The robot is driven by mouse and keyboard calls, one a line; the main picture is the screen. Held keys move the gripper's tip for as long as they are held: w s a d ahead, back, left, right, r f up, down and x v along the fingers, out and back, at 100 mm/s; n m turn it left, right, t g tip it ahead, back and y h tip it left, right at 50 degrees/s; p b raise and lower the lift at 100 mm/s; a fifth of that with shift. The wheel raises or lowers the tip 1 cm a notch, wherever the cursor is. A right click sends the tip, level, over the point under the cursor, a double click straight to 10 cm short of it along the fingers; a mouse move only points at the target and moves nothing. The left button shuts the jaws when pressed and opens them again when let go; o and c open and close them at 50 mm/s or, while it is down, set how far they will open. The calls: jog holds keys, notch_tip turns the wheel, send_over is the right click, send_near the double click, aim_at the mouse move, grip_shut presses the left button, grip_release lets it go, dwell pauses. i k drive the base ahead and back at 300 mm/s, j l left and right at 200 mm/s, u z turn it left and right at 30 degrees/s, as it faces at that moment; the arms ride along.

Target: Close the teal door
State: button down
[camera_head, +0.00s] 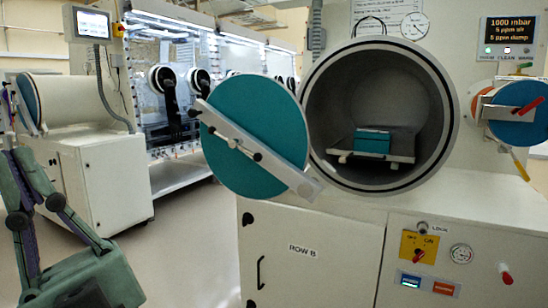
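The teal door (277,112) is a round disc standing open to the left of the round antechamber (318,118). A pale bar (215,119) with dark knobs and a small handle runs diagonally across the door's face, from upper left to lower right. The bar's lower right end is close to the antechamber's lower left rim. The antechamber's mouth is uncovered, and inside it a teal box (372,140) sits on a sliding tray (390,158). My gripper is not in view.
A white cabinet marked ROW B (302,272) stands below, with a control panel (419,246) on its right. A smaller round blue door (515,113) with a red handle is at the right. Another cabinet (98,180) stands at the left. Floor (185,250) shows between the cabinets.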

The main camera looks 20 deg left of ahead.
aim_at(257, 108)
jog(key=i+j, duration=0.5)
jog(key=j, duration=0.15)
jog(key=i+j+u, duration=0.1)
jog(key=i+j, duration=0.4)
jog(key=j, duration=0.1)
